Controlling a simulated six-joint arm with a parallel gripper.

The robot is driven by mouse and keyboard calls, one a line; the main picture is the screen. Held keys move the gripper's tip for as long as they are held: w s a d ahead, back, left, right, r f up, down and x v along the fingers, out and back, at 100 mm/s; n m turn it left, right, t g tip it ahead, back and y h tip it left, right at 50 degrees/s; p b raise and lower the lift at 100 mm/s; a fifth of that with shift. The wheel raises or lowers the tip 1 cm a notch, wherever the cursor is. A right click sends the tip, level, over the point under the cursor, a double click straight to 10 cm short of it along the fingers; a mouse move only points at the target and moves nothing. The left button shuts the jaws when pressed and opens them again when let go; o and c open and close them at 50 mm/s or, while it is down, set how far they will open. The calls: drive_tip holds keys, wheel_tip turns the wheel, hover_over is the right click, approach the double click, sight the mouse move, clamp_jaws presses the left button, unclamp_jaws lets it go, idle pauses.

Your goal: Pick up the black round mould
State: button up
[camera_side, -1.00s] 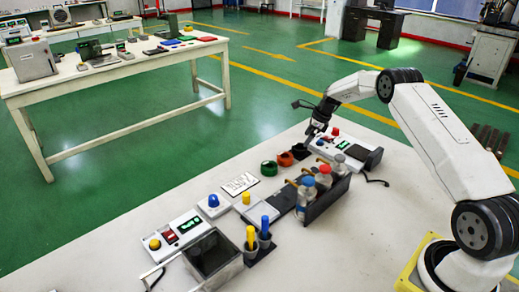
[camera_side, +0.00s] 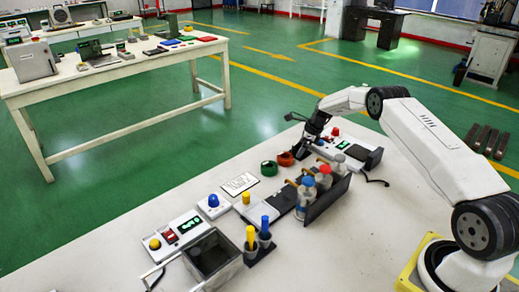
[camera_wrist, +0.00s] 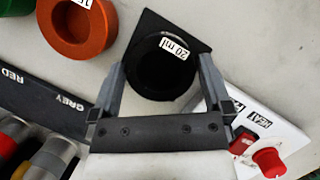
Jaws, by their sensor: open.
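My gripper (camera_wrist: 162,63) is open, with one finger on each side of the mould. Contact with the mould cannot be made out. In the side view, my gripper (camera_side: 301,148) is low over the white table, and it mostly hides the black mould.
An orange mould (camera_wrist: 78,30) lies beside the black one, with a green mould (camera_side: 268,168) beyond it. A white heater box with a red knob (camera_wrist: 267,160) is close on the right. A bottle rack (camera_side: 328,200) stands nearer the camera.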

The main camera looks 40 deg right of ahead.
idle(0.4)
drive_tip(key=c, duration=1.1)
drive_tip(key=shift+r, duration=0.15)
drive_tip(key=shift+r, duration=1.6)
drive_tip(key=shift+s+a+r, duration=0.85)
drive_tip(key=shift+s+r, duration=0.75)
drive_tip(key=shift+s, duration=0.55)
drive_tip(key=shift+s+a+r, duration=0.9)
drive_tip(key=shift+s+r, duration=0.7)
drive_tip(key=shift+s, duration=0.6)
drive_tip(key=shift+s+a+r, duration=0.85)
drive_tip(key=shift+s+r, duration=0.75)
drive_tip(key=shift+s, duration=0.55)
